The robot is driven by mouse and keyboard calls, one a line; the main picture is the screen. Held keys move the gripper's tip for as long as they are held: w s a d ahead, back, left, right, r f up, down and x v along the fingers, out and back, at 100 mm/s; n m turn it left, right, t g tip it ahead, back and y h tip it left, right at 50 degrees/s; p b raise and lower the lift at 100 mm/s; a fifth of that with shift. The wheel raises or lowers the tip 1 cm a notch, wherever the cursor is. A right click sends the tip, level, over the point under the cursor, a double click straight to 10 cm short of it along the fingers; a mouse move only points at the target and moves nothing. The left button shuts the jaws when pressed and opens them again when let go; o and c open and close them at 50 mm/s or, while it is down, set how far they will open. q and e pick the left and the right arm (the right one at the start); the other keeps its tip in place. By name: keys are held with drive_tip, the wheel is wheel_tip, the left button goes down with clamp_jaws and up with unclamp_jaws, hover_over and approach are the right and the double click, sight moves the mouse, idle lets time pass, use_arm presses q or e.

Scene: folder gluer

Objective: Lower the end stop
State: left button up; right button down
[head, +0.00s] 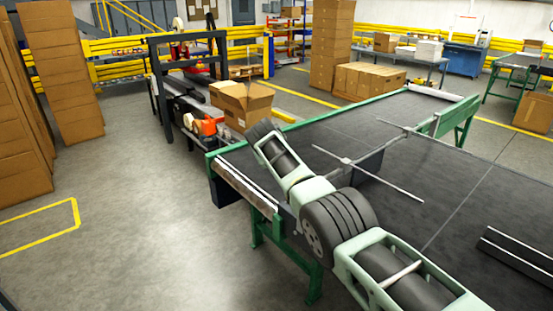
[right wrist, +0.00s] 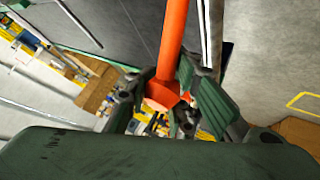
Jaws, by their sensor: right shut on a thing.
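An orange bar with a wider collar (right wrist: 172,40) runs down between the fingers in the right wrist view. My right gripper (right wrist: 163,95) is shut on it near the collar. In the head view my right arm reaches from the lower right over the near left end of the conveyor table (head: 470,108). Its gripper and the orange bar are hidden there behind my wrist. A dark upright plate (head: 369,166) with thin metal rods stands on the belt; I cannot tell whether it is the end stop. My left gripper is not in view.
A dark-framed machine (head: 152,75) with an open carton (head: 243,103) stands beyond the table's left end. Carton stacks (head: 70,85) stand at the left. Yellow railings (head: 115,68) run behind. The grey floor at left is clear.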

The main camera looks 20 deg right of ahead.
drive_tip(key=c, duration=1.7)
unclamp_jaws()
drive_tip(key=shift+s+a+f, duration=0.15)
drive_tip(key=shift+s+f, duration=0.1)
drive_tip(key=shift+f, duration=0.2)
drive_tip(key=shift+c, duration=0.2)
drive_tip(key=shift+o, duration=0.9)
drive_tip(key=shift+r, duration=0.15)
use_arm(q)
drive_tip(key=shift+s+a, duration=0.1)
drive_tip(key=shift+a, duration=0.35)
use_arm(e)
drive_tip(key=shift+r, duration=0.15)
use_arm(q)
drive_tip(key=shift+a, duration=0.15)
use_arm(e)
drive_tip(key=shift+r, duration=0.1)
drive_tip(key=shift+s+a+r, duration=0.15)
drive_tip(key=shift+s+r, duration=0.05)
drive_tip(key=shift+r, duration=0.15)
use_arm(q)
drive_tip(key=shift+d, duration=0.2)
use_arm(e)
drive_tip(key=v, duration=1.1)
drive_tip(key=shift+s+f, duration=0.1)
drive_tip(key=shift+f, duration=0.1)
